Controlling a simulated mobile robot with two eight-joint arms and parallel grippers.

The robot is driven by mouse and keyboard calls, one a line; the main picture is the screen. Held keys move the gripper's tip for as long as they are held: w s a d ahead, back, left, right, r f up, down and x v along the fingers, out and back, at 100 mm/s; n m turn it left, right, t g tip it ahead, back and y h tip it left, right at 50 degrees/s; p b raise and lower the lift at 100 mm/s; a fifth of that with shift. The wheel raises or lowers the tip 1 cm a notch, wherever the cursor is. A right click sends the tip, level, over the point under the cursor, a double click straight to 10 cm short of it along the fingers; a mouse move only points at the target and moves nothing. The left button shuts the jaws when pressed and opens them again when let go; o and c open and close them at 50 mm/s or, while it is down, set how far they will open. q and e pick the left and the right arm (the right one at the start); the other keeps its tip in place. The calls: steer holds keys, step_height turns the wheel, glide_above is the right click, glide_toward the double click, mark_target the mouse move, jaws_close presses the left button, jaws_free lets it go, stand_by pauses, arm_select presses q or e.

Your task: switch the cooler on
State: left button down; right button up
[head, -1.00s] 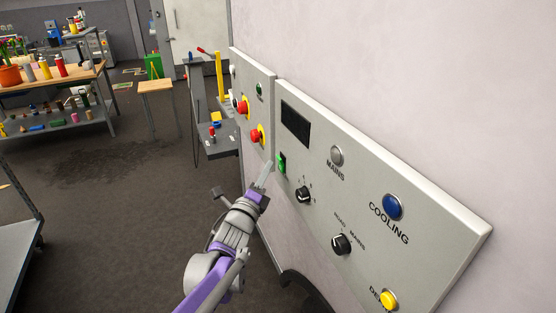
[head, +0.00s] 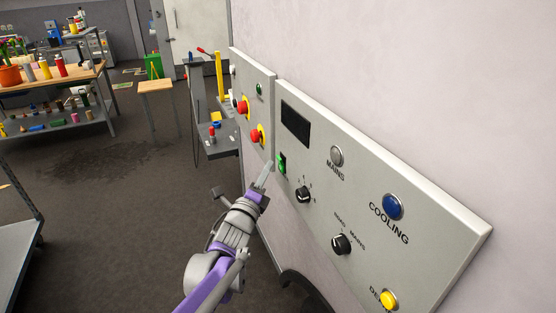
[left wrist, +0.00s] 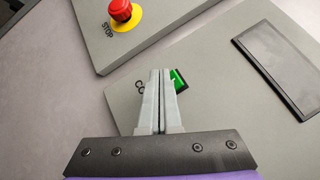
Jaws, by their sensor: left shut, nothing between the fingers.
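The cooler's grey control panel (head: 440,215) is on the wall at the right of the head view. A green rocker switch (head: 282,164) sits near its left edge. The switch also shows in the left wrist view (left wrist: 179,80), partly hidden behind my fingers. My left gripper (head: 266,172) is shut and empty, its tips just left of and below the switch. In the left wrist view its fingertips (left wrist: 160,74) overlap the switch's left side. I cannot tell whether they touch it. My right gripper is not in view.
The panel also has a dark display (head: 295,122), black knobs (head: 341,243), a blue COOLING button (head: 392,207) and a yellow button (head: 388,299). A second panel with red stop buttons (head: 242,107) is beside it. The floor at left is clear near the arm.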

arm_select(q)
steer(key=shift+d, duration=0.1)
steer(key=shift+w+d+r+p, duration=0.1)
steer(key=shift+w+d+p, duration=0.05)
steer(key=shift+d+p, duration=0.15)
steer(key=shift+w+d+r, duration=0.1)
steer(key=shift+d+r, duration=0.1)
steer(key=shift+d, duration=0.15)
stand_by(0.8)
steer(key=shift+a, duration=0.1)
steer(key=shift+s+a+f, duration=0.15)
steer(key=shift+a, duration=0.2)
steer(key=shift+s+a+f, duration=0.15)
steer(key=shift+a, duration=0.2)
steer(key=shift+s+a+f+b, duration=0.25)
steer(key=shift+a+f+b, duration=0.05)
steer(key=shift+a, duration=0.45)
steer(key=shift+s+a+f+b, duration=0.25)
steer(key=shift+a+f, duration=0.1)
steer(key=shift+a, duration=0.4)
steer(key=shift+s+a+f+b, duration=0.2)
steer(key=shift+a+f+b, duration=0.1)
steer(key=shift+a, duration=0.45)
